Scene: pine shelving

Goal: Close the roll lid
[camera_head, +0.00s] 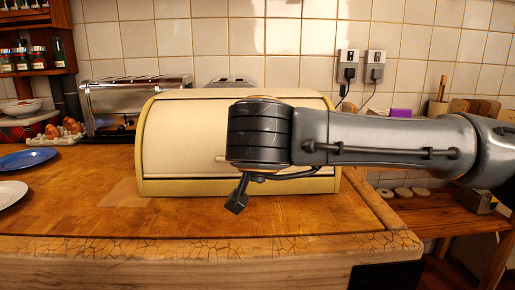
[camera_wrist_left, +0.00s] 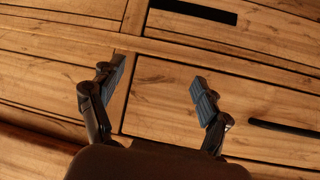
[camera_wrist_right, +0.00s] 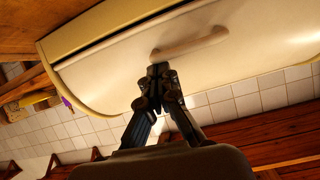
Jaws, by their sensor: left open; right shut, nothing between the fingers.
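The cream bread box with the roll lid (camera_head: 185,125) stands on the wooden counter. The lid is down over its front, with a thin dark line along its lower edge, also seen in the right wrist view (camera_wrist_right: 110,70). I cannot tell whether that line is a gap. The lid's handle (camera_wrist_right: 190,42) is a pale bar. My right gripper (camera_wrist_right: 158,72) is shut and empty, its tips close to the handle; contact is unclear. In the head view my right arm hides part of the lid. My left gripper (camera_wrist_left: 158,78) is open and empty, facing wooden drawer fronts.
A chrome toaster (camera_head: 135,100) stands behind the box to the left. A blue plate (camera_head: 27,158), a white plate (camera_head: 10,193) and eggs (camera_head: 62,132) lie at the left. The counter (camera_head: 200,222) in front of the box is clear. Wall sockets (camera_head: 347,65) are behind.

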